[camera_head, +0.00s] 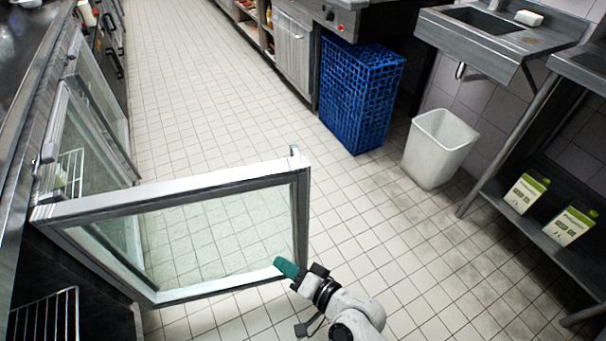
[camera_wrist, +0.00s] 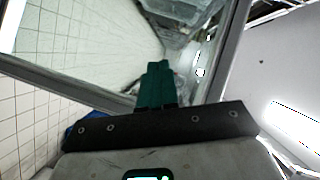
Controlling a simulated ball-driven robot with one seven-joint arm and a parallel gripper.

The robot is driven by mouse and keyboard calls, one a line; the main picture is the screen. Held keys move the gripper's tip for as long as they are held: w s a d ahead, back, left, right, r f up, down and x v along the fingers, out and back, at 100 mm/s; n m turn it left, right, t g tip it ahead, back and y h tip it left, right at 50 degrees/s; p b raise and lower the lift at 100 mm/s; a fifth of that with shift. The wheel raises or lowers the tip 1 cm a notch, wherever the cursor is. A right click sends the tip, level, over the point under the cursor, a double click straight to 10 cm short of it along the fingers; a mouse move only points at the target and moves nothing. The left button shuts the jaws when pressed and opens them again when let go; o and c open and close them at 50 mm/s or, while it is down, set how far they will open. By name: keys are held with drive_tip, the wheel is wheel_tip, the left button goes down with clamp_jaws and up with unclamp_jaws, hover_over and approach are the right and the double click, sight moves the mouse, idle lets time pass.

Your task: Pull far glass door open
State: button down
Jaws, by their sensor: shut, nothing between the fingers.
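One glass door (camera_head: 180,192) with a pale metal frame stands swung wide out from the counter on the left, across the floor. A small upright handle (camera_head: 294,152) sits at its free end. Behind it, another framed glass door (camera_head: 90,155) is along the counter front; I cannot tell whether it is fully shut. My gripper (camera_head: 286,267) has green fingers and is shut and empty. It is by the lower free corner of the open door; contact is unclear. In the wrist view, the green fingers (camera_wrist: 157,85) are together in front of glass and a grey frame bar.
A blue crate stack (camera_head: 362,95) and a white bin (camera_head: 438,148) stand at the right, beside a steel sink (camera_head: 490,25). A steel shelf (camera_head: 535,230) holds two cartons. A wire rack (camera_head: 45,318) shows at lower left. The tiled floor in the middle is clear.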

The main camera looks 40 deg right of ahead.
drive_tip(key=d+r+m+t+h+p, duration=0.2)
drive_tip(key=d+r+m+h+p, duration=0.2)
drive_tip(key=r+m, duration=0.1)
drive_tip(key=m+g+h+p, duration=0.1)
drive_tip(key=m+h+p, duration=0.1)
drive_tip(key=m+h, duration=0.45)
approach(303, 190)
drive_tip(key=shift+y, duration=0.25)
drive_tip(key=x, duration=0.9)
drive_tip(key=shift+d, duration=0.15)
